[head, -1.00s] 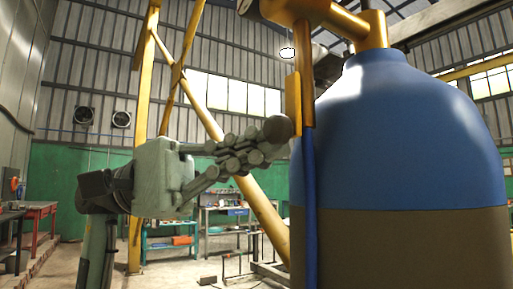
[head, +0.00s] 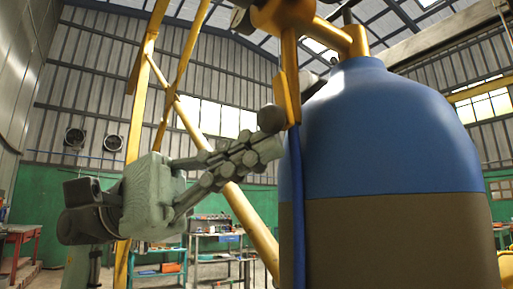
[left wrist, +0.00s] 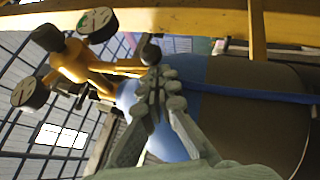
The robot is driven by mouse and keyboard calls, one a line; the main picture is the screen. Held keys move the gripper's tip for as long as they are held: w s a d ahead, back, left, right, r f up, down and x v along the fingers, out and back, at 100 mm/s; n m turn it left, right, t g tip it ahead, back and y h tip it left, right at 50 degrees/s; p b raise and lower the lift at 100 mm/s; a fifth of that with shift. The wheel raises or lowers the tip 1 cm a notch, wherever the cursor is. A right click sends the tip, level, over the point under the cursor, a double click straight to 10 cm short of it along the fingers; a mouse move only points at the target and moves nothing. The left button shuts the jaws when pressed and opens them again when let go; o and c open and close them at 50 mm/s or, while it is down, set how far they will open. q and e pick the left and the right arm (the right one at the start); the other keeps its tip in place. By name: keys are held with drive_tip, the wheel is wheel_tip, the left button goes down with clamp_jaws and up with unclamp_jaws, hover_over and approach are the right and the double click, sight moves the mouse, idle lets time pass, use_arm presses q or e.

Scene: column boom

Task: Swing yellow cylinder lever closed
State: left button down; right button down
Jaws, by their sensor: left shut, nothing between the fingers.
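The yellow lever (head: 282,98) hangs down beside the cylinder's neck and has a dark round knob (head: 271,118) at its lower end. In the left wrist view the knob (left wrist: 150,53) is just beyond my fingertips. The large cylinder (head: 395,135) is blue above and brown below. My left gripper (head: 262,145) is shut and empty, with its tips at the knob; I cannot tell whether they touch it. It also shows in the left wrist view (left wrist: 165,82). My right gripper is not in view.
A blue hose (head: 298,220) runs down the cylinder's side, close to my fingertips. Two gauges, one at the top (left wrist: 97,24) and one at the left (left wrist: 29,94), sit on the yellow fitting (left wrist: 72,62). A yellow frame (head: 140,100) stands behind my arm. Workbenches (head: 215,245) are farther back.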

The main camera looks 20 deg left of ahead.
use_arm(q)
drive_tip(key=v, duration=1.1)
drive_tip(key=shift+a, duration=0.25)
